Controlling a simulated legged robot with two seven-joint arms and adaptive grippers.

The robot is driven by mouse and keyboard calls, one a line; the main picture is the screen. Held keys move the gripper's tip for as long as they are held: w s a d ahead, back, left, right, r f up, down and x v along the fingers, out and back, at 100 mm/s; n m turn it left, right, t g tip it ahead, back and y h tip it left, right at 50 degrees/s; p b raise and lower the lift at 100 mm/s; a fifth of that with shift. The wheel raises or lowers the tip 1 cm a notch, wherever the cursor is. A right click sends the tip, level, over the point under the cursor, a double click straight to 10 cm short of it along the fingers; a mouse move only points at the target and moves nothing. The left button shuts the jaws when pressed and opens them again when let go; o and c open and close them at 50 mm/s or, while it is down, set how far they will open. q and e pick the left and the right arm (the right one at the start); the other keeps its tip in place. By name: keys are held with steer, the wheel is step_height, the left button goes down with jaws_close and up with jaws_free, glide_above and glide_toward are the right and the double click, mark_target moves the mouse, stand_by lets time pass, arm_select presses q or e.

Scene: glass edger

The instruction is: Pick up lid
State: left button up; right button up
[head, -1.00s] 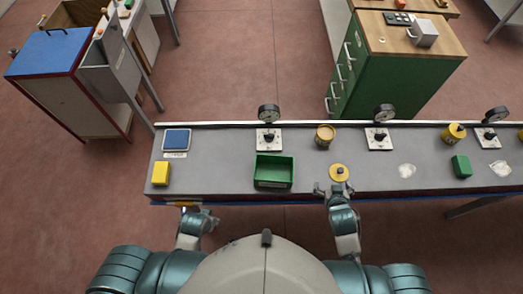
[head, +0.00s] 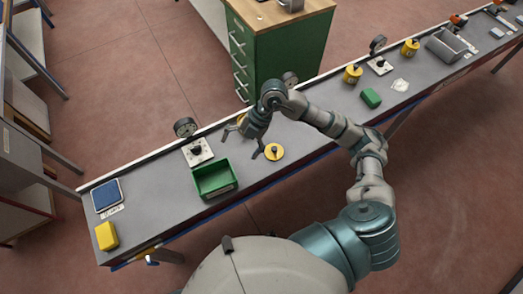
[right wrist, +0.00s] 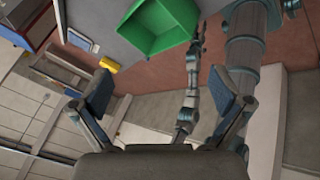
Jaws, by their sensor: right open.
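The lid is a yellow disc with a dark knob (head: 274,151), lying flat on the grey bench right of the green bin. My right gripper (head: 243,143) is open and empty above the bench, just left of the lid, with one finger close to the lid's edge. Whether it touches cannot be told. In the right wrist view my right gripper's two fingers (right wrist: 162,92) stand wide apart with nothing between them; the lid is not in that view. A yellow round container (head: 240,121) behind my right gripper is partly hidden. Part of my left arm seems to show in the right wrist view; its jaws are unclear.
The green bin (head: 214,180) is open and empty, left of my right gripper. A yellow block (head: 106,236) and blue pad (head: 106,196) are at the left end. A green block (head: 371,98) lies farther right.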

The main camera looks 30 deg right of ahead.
steer(key=w+d+m+h, duration=0.35)
steer(key=d+h, duration=0.35)
steer(key=d, duration=0.8)
glide_above(275, 149)
steer(key=shift+m+t, duration=0.25)
steer(key=shift+t, duration=0.05)
steer(key=f, duration=0.9)
steer(key=shift+w+f, duration=0.3)
steer(key=shift+w, duration=0.1)
steer(key=f, duration=0.3)
steer(key=f+p, duration=0.1)
steer(key=f, duration=0.2)
steer(key=shift+s+f, duration=0.2)
steer(key=shift+f, duration=0.05)
steer(key=shift+s, duration=0.1)
steer(key=c, duration=1.7)
arm_select(q)
steer(key=s, duration=0.3)
steer(key=s+a+f, duration=0.1)
steer(key=s, duration=0.1)
arm_select(e)
steer(key=shift+c, duration=1)
